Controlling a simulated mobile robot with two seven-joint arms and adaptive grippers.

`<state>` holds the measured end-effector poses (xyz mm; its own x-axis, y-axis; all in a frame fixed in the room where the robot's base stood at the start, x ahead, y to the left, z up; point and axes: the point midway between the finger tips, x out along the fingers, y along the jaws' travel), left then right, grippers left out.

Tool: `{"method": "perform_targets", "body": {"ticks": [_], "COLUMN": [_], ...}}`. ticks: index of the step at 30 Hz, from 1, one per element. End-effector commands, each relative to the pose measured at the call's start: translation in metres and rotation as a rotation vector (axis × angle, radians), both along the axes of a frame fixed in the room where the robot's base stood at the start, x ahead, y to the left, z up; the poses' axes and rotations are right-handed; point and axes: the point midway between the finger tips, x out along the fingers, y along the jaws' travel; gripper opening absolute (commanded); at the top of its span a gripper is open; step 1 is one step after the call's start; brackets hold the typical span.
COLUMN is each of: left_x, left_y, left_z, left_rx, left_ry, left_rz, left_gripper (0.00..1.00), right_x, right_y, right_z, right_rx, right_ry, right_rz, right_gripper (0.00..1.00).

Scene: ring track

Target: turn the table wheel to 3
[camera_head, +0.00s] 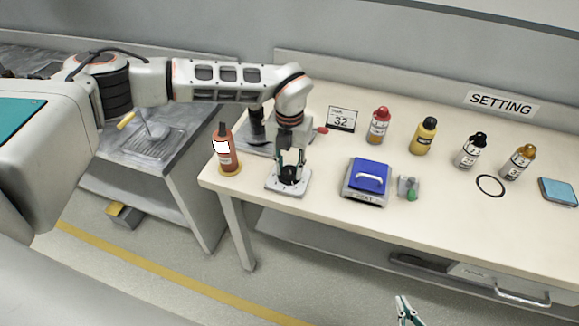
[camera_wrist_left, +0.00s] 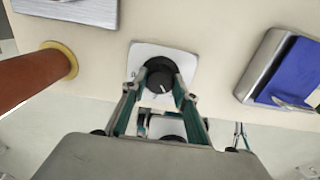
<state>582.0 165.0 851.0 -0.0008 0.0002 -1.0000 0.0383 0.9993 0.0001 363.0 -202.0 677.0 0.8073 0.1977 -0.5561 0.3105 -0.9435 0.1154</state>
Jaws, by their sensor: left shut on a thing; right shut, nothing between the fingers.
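The table wheel is a black round knob (camera_wrist_left: 158,72) on a white square plate (camera_wrist_left: 185,57), near the table's front edge. In the head view the plate (camera_head: 300,186) lies below my left arm. My left gripper (camera_head: 290,170) points down and is shut on the black knob, one finger on each side in the left wrist view (camera_wrist_left: 163,84). A short white mark shows on the knob; the numbers around it are too small to read. My right gripper (camera_head: 407,311) is shut and empty at the bottom of the head view, off the table's front.
A red-brown bottle (camera_head: 224,158) stands close left of the plate. A blue-topped box (camera_head: 367,180) and a small device with a green part (camera_head: 409,187) are to the right. A card reading 32 (camera_head: 341,119), several bottles and a black ring (camera_head: 490,185) are farther off.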

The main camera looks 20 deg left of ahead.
Motion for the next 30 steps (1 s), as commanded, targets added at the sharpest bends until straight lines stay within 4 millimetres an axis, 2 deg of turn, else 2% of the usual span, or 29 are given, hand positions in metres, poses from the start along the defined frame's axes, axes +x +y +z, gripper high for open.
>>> {"method": "perform_targets", "body": {"ticks": [20,21,22,30], "left_x": [0.0012,0.0012,0.0012,0.0005], "left_y": [0.0002,0.0002,0.0002,0.0001], "left_z": [0.0013,0.0013,0.0013,0.0005], "left_rx": [-0.001,-0.001,-0.001,0.0], "left_ry": [-0.003,-0.003,-0.003,-0.001], "left_rz": [0.058,0.058,0.058,0.057], "left_gripper": [0.07,0.39,0.45,0.45], "right_x": [0.0001,0.0001,0.0001,0.0], "right_y": [0.0,0.0,-0.0001,-0.0002], "right_z": [0.0001,0.0001,0.0001,-0.0001], "right_rx": [0.0,0.0,0.0,-0.001], "right_ry": [0.0,0.0,0.0,0.0], "right_rz": [0.0,0.0,0.0,0.001], "right_gripper": [0.0,0.0,0.0,0.0]}}
